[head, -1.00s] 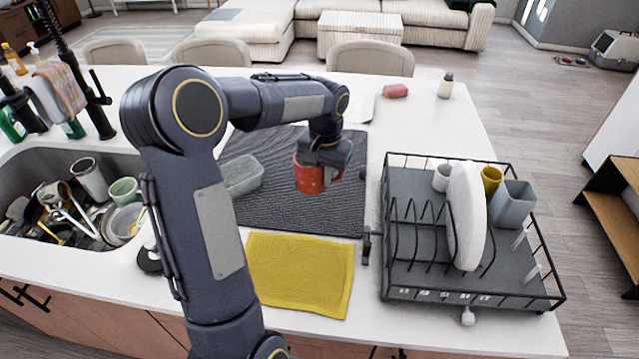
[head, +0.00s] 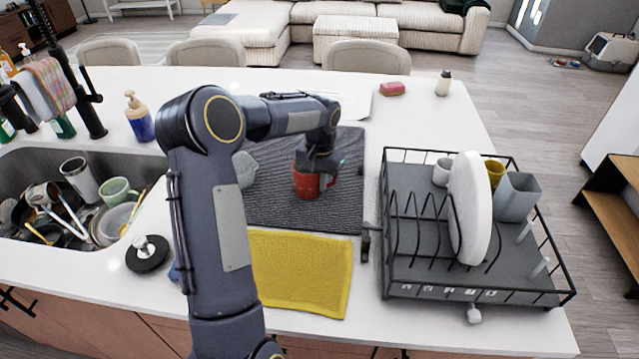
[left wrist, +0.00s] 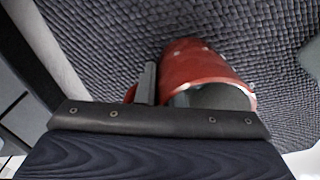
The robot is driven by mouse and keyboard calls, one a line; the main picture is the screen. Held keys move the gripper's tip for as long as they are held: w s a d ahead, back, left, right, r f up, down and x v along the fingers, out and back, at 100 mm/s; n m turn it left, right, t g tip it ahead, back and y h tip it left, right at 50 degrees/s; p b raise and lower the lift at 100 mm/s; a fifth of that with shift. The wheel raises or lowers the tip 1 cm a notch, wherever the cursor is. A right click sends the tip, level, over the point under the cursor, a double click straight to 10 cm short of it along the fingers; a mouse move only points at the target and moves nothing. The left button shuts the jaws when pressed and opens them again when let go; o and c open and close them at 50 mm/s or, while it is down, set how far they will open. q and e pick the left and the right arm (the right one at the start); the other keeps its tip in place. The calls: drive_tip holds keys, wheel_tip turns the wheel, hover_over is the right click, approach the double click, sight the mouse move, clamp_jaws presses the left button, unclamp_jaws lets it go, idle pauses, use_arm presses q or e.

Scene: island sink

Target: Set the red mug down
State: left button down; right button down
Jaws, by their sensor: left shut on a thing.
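The red mug (head: 309,184) is at the dark grey drying mat (head: 285,215), right of the mat's middle. My left gripper (head: 318,172) comes down over it from above and is shut on it. In the left wrist view the mug (left wrist: 195,68) shows with its grey inside, and one finger of my left gripper (left wrist: 146,84) lies against its wall by the handle. The ribbed mat (left wrist: 120,45) fills the background there. Whether the mug's base touches the mat I cannot tell. My right gripper is not in view.
A pale green-grey container (head: 245,169) stands on the mat left of the mug, partly behind my arm. A yellow cloth (head: 300,275) lies in front. A dish rack (head: 425,260) stands to the right, and the sink (head: 50,165) full of dishes is at left.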

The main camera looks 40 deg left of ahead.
use_arm(q)
drive_tip(key=shift+f, duration=0.1)
drive_tip(key=c, duration=1.5)
unclamp_jaws()
drive_tip(key=shift+c, duration=0.2)
drive_tip(key=r, duration=1.2)
drive_tip(key=shift+s+d+r+b, duration=0.15)
drive_tip(key=shift+d+r+b, duration=0.05)
drive_tip(key=shift+b, duration=0.15)
drive_tip(key=s+d+r+t, duration=0.2)
drive_tip(key=s+d+r, duration=0.25)
drive_tip(key=s, duration=0.25)
drive_tip(key=s+d+f+t+h, duration=0.1)
drive_tip(key=s+d+f+h, duration=0.1)
drive_tip(key=s+d, duration=0.4)
drive_tip(key=s+d+f+t+h, duration=0.2)
drive_tip(key=s+d+f, duration=0.3)
drive_tip(key=s, duration=0.9)
drive_tip(key=shift+s+d+f+m, duration=0.2)
drive_tip(key=shift+s+d+m, duration=0.1)
drive_tip(key=shift+d, duration=0.9)
